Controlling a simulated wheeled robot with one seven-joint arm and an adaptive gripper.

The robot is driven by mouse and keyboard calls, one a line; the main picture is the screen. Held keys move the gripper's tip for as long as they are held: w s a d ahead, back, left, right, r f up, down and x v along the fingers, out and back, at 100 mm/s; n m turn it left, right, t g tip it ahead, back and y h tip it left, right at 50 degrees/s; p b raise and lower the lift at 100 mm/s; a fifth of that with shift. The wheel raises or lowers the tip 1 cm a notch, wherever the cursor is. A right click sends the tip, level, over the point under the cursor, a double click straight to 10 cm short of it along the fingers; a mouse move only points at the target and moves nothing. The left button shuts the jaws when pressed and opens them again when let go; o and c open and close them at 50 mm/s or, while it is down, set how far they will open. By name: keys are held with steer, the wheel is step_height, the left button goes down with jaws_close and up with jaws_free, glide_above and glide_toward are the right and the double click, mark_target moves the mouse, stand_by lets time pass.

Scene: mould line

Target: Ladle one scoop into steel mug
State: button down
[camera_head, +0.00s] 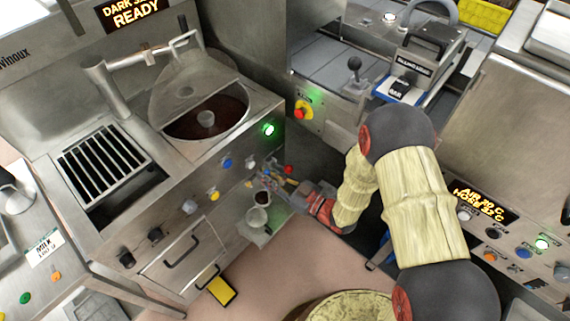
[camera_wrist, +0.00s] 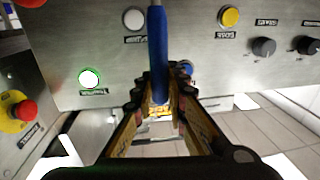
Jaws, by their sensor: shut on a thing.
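My gripper (camera_head: 277,183) is at the front of the chocolate machine, shut on a ladle. In the wrist view the ladle's blue handle (camera_wrist: 157,50) stands between the fingers of my gripper (camera_wrist: 166,90). The ladle's bowl (camera_head: 262,197) shows small and dark inside in the head view. It appears just above the steel mug (camera_head: 257,218), which stands upright on a small shelf (camera_head: 258,238) low on the machine's front. The gap between bowl and mug, and the mug's contents, are too small to tell. The round tank (camera_head: 205,118) holds dark chocolate under a partly clear cover.
The machine's front panel (camera_wrist: 200,60) with knobs and buttons is close to my gripper. A red stop button (camera_head: 302,110) sits to the right. A round tub (camera_head: 345,305) stands at the bottom.

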steer(key=shift+s+a+f+n+h+b, duration=0.35)
steer(key=shift+s+a+f+n+b, duration=0.7)
steer(key=shift+s+a+f+n, duration=1.6)
steer(key=shift+s+a+f+n+h+b, duration=0.35)
steer(key=shift+s+a+f+n+b, duration=0.9)
steer(key=shift+s+a+n, duration=2)
steer(key=s+a+f+n+b, duration=0.1)
steer(key=s+a+f+n, duration=0.1)
steer(key=f, duration=0.4)
steer(key=s+a+f+n+h+b, duration=0.1)
steer(key=s+f+n+b, duration=0.1)
steer(key=f, duration=0.5)
steer(key=shift+s+a+f+n+t, duration=0.2)
steer(key=shift+s+a+n+t, duration=0.15)
steer(key=shift+s+n, duration=0.7)
steer(key=shift+s+m, duration=0.25)
